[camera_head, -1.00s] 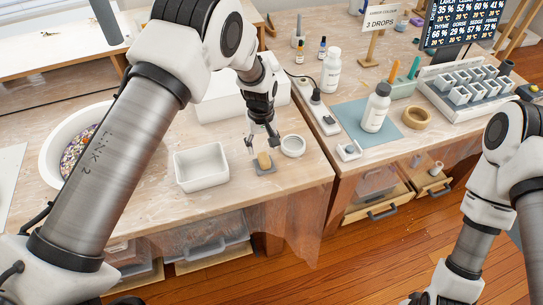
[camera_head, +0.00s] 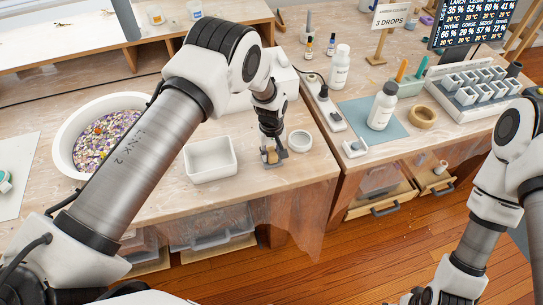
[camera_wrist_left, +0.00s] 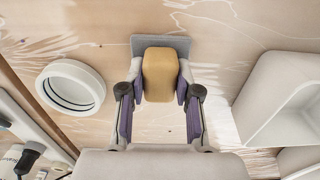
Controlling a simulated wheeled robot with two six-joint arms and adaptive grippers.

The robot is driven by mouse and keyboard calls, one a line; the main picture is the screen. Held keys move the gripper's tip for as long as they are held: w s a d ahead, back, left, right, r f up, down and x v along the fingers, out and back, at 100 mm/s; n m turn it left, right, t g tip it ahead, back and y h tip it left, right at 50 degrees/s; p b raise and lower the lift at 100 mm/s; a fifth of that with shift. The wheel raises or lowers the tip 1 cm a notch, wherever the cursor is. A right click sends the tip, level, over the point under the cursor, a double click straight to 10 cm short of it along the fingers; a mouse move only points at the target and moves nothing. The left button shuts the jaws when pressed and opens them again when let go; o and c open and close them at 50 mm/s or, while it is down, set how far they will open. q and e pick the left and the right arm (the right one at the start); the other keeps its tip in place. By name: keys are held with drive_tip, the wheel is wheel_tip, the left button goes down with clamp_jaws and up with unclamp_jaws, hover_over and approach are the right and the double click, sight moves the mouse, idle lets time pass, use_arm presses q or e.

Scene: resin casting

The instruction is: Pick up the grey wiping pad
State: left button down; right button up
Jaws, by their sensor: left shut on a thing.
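The wiping pad is a flat grey pad with a tan block as its grip. In the head view the grey wiping pad (camera_head: 272,164) is near the front edge of the left table, between a white tray and a small white ring-shaped dish. My left gripper (camera_head: 270,154) points down over it and is shut on the tan block. In the left wrist view the fingers of my left gripper (camera_wrist_left: 160,95) press the block's two sides, and the grey pad (camera_wrist_left: 140,43) shows beyond it. I cannot tell whether the pad touches the table. My right gripper is out of view.
The white tray (camera_head: 186,164) stands left of the pad, and the round white dish (camera_head: 300,141) close on its right. A large white bowl (camera_head: 62,150) of coloured bits is further left. A blue mat (camera_head: 395,136) with a white bottle (camera_head: 382,106) lies right.

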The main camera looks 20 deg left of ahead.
sight(272, 154)
use_arm(q)
drive_tip(key=shift+w+r+p, duration=0.1)
drive_tip(key=shift+r+p, duration=0.3)
drive_tip(key=shift+r, duration=0.15)
drive_tip(key=r+p, duration=0.1)
drive_tip(key=s+r+p, duration=0.1)
drive_tip(key=r, duration=0.1)
drive_tip(key=shift+d, duration=0.15)
drive_tip(key=s+d+p, duration=0.4)
drive_tip(key=s+p, duration=1)
drive_tip(key=p, duration=0.1)
drive_tip(key=shift+s+r, duration=0.2)
drive_tip(key=shift+r, duration=0.2)
drive_tip(key=shift+d, duration=0.1)
